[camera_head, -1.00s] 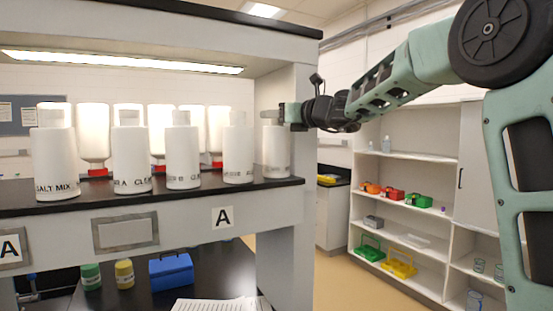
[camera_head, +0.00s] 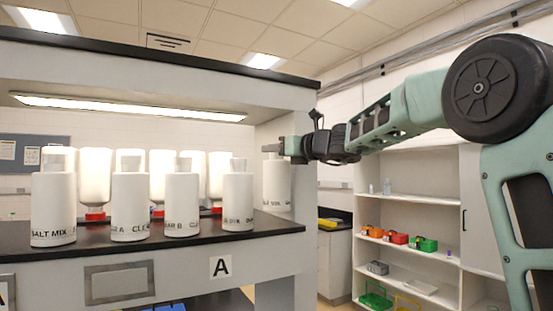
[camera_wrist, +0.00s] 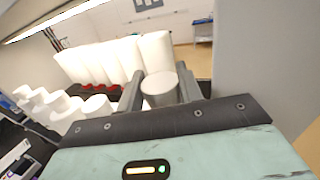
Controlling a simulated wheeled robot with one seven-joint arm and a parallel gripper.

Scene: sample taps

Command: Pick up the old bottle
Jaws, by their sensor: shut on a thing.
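My gripper (camera_head: 275,148) is shut on the top of a white bottle (camera_head: 277,186) at the right end of the upper shelf. The bottle is upright, and its base appears slightly above the black shelf surface. Its label is too small to read. In the wrist view the bottle's round white top (camera_wrist: 159,86) sits between the two grey fingers. To its left stand similar white bottles: one with an unclear label (camera_head: 238,203), one ending in "B" (camera_head: 181,206), one marked "A" (camera_head: 129,206) and one marked "SALT MIX" (camera_head: 53,208).
Behind the front row, inverted white containers (camera_head: 95,178) with red taps stand in a row. A pale upright side wall (camera_head: 303,190) is close on the right of the held bottle. A white shelf unit (camera_head: 400,196) with coloured boxes stands further right.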

